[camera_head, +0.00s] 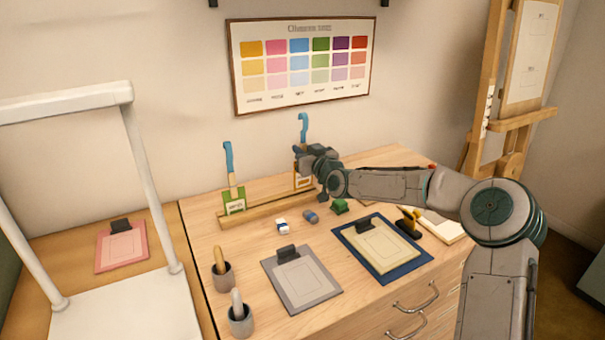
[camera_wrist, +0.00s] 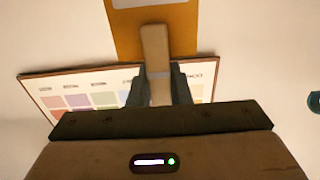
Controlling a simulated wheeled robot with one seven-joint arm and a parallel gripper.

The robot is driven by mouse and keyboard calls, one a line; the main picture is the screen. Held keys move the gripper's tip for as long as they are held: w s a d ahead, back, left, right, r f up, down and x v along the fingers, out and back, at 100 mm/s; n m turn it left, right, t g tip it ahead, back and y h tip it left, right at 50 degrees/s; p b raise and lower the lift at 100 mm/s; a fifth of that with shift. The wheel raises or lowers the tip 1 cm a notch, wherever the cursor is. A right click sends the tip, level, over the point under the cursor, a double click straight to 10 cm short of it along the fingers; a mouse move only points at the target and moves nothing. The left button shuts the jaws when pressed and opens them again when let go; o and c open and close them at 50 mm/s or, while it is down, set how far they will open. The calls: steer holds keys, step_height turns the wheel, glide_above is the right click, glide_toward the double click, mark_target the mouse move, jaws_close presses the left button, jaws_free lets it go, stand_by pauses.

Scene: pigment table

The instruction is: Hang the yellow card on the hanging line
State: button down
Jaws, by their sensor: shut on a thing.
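The yellow card (camera_head: 303,181) is an orange-yellow tag with a pale label, a wooden stem and a blue hook (camera_head: 303,124) on top. It is upright at the right end of a wooden rack (camera_head: 262,211), partly hidden by my gripper (camera_head: 306,157). I cannot tell whether its bottom still sits in the rack. In the wrist view, my gripper (camera_wrist: 158,88) is shut on the wooden stem (camera_wrist: 155,48), with the yellow card (camera_wrist: 185,40) beyond the fingers. A white frame with a crossbar (camera_head: 60,105), possibly the hanging line, stands at the left.
A green card (camera_head: 234,203) with a blue hook stands at the rack's left. Clipboards (camera_head: 301,281), small blocks (camera_head: 340,206) and cups (camera_head: 222,276) with tools lie in front. A colour chart (camera_head: 275,105) hangs on the wall. An easel (camera_head: 487,100) stands right.

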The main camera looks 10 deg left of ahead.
mark_target(305, 148)
steer(key=shift+s+d+r+b, duration=0.3)
steer(key=shift+s+d, duration=0.35)
steer(key=shift+s, duration=0.2)
steer(key=shift+s+d+r+b, duration=0.3)
steer(key=shift+s+d, duration=0.3)
steer(key=shift+s, duration=0.25)
steer(key=shift+s+d+r, duration=0.25)
steer(key=shift+s+d, duration=0.25)
steer(key=shift+s, duration=0.2)
steer(key=shift+s+d+r, duration=0.3)
steer(key=shift+s+d, duration=0.15)
steer(key=shift+s, duration=0.25)
steer(key=shift+s+d+r, duration=0.25)
steer(key=shift+s+d, duration=0.25)
steer(key=shift+s, duration=0.2)
